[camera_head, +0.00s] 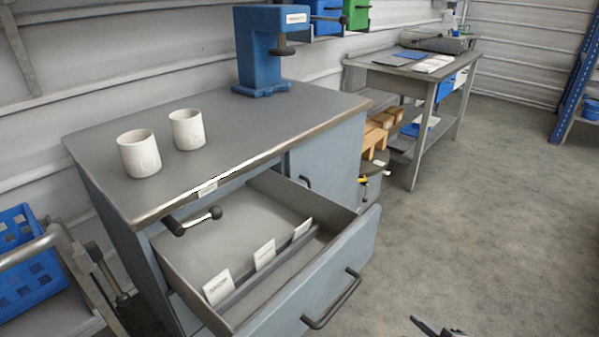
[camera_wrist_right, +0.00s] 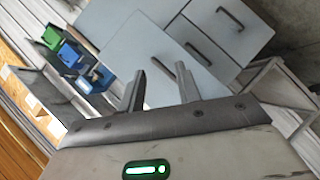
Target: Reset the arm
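My right gripper (camera_wrist_right: 160,68) shows in the right wrist view with its two grey fingers spread apart and nothing between them. Grey cabinet fronts with dark handles (camera_wrist_right: 198,54) lie beyond the fingers. In the head view a small dark piece shows at the bottom edge, right of the open drawer (camera_head: 345,262); it looks like a part of my right gripper, mostly cut off. It is apart from the drawer front. My left gripper is not in view.
The drawer sticks out of a grey workbench (camera_head: 250,118) and holds white label cards (camera_head: 264,254). Two white cups (camera_head: 139,153) and a blue press (camera_head: 260,55) stand on top. A blue crate (camera_head: 28,250) is at left. The floor (camera_head: 480,220) at right is clear.

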